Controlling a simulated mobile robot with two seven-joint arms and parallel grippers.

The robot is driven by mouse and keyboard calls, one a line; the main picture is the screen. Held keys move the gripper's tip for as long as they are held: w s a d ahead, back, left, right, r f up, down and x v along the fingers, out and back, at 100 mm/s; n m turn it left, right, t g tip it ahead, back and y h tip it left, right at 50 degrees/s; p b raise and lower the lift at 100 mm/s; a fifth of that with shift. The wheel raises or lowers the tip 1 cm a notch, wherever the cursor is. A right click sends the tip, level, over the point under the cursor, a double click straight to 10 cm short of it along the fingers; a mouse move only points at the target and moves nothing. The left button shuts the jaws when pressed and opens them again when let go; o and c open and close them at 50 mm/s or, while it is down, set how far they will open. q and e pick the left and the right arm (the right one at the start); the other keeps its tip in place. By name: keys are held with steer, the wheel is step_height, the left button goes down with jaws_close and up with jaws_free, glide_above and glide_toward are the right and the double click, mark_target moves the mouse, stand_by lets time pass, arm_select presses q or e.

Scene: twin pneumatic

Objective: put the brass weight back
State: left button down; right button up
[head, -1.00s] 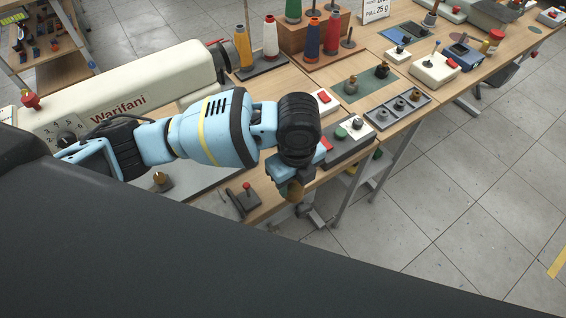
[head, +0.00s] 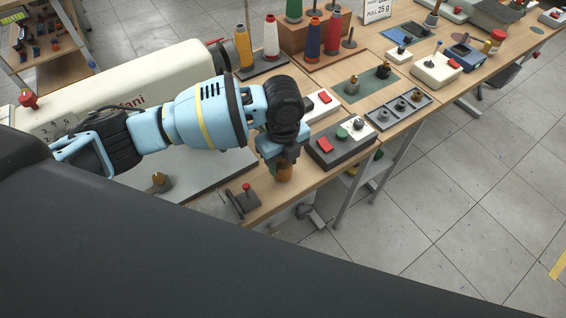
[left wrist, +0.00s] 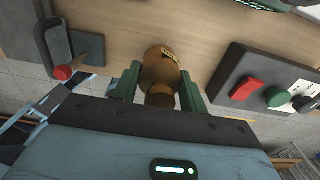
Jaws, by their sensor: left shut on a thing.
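My left gripper (head: 284,160) is shut on the brass weight (head: 284,174), which hangs below the fingers, seen over the wooden table's front strip. In the left wrist view the amber-brown weight (left wrist: 160,72), with a small marked label, sits between the green fingers of the gripper (left wrist: 158,88). I cannot tell whether its base touches the table. A green mat (head: 367,87) further right bears a brownish weight (head: 351,86) and a dark one (head: 383,71). My right gripper is out of view.
A grey box with red and green buttons (head: 325,145) lies right of the gripper; a small red-knobbed lever (head: 246,188) lies left. A grey tray (head: 427,98) holds several dark pieces. Thread cones (head: 271,38) stand behind. The table's front edge is close.

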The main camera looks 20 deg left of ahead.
arm_select(q)
steer(key=shift+w+f, duration=0.1)
steer(key=shift+f, duration=0.6)
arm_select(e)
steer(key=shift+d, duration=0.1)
arm_select(q)
steer(key=shift+f, duration=0.2)
steer(key=c, duration=0.8)
jaws_free()
steer(key=shift+f, duration=0.1)
step_height(320, 180, up, 11)
steer(key=shift+r+p, duration=0.1)
steer(key=shift+p, duration=0.4)
steer(key=shift+r, duration=0.5)
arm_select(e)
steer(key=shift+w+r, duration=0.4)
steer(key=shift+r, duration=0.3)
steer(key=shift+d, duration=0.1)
